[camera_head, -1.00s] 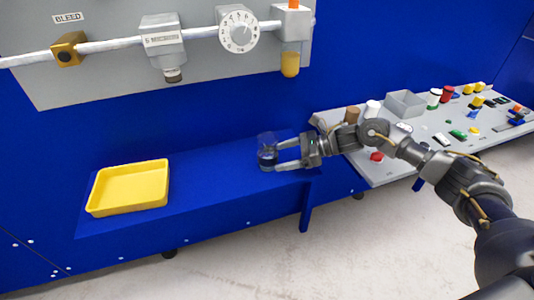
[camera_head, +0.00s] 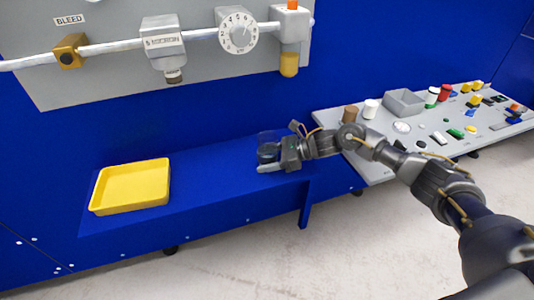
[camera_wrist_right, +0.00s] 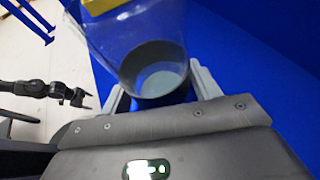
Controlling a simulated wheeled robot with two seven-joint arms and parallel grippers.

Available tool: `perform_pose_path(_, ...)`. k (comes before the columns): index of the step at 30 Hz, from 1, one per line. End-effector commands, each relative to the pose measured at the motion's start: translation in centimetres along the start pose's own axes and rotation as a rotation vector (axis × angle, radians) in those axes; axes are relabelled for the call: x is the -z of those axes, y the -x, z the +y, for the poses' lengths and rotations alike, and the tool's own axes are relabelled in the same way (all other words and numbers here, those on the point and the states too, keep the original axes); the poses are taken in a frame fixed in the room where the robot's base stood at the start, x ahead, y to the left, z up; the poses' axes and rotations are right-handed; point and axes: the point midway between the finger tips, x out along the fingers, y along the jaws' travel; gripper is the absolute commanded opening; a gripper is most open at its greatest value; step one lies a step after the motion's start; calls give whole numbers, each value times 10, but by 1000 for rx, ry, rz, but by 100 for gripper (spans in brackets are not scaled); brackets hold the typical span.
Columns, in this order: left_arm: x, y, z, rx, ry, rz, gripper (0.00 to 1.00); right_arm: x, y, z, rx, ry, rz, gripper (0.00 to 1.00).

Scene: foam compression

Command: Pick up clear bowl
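The clear bowl (camera_head: 268,137) is a see-through, cup-like vessel standing at the right end of the blue shelf. My right gripper (camera_head: 270,160) is at it, with one finger in front and the rest of the hand at its right. In the right wrist view the bowl (camera_wrist_right: 122,38) stands between the two fingers (camera_wrist_right: 160,92), its grey round bottom visible. The fingers are apart on either side, and I see no clear grip on it. My left gripper (camera_wrist_right: 78,97) shows small and dark at the left of the wrist view, its opening unclear.
A yellow tray (camera_head: 131,187) sits on the left of the blue shelf (camera_head: 215,180). A grey board (camera_head: 385,165) with several small parts and a grey bin stands at the right. A pipe with a dial (camera_head: 238,33) runs above. The shelf between tray and bowl is clear.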

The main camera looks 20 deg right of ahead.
Motion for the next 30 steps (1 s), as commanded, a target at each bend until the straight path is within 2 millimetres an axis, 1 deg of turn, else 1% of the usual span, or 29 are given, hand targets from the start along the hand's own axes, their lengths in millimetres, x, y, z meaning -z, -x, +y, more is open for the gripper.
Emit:
perform_pose_path(1,0,0,0,0,0,0,75,0,0,0,0,0,0,55)
perform_pose_path(9,0,0,0,0,0,0,75,0,0,0,0,0,0,20)
perform_pose_path(10,0,0,0,0,0,0,75,-1,0,0,0,1,-1,18)
perform_pose_path(18,0,0,0,0,0,-1,75,-3,1,0,1,2,-2,18)
perform_pose_path(21,1,-1,0,0,0,-3,75,-8,4,-1,1,4,-2,18)
perform_pose_path(23,7,4,2,-2,4,5,75,-14,6,-1,2,5,-3,18)
perform_pose_path(26,20,13,5,-7,9,17,75,-32,13,-1,1,9,-4,18)
perform_pose_path(30,22,16,5,-7,9,16,75,-53,44,22,1,8,-1,18)
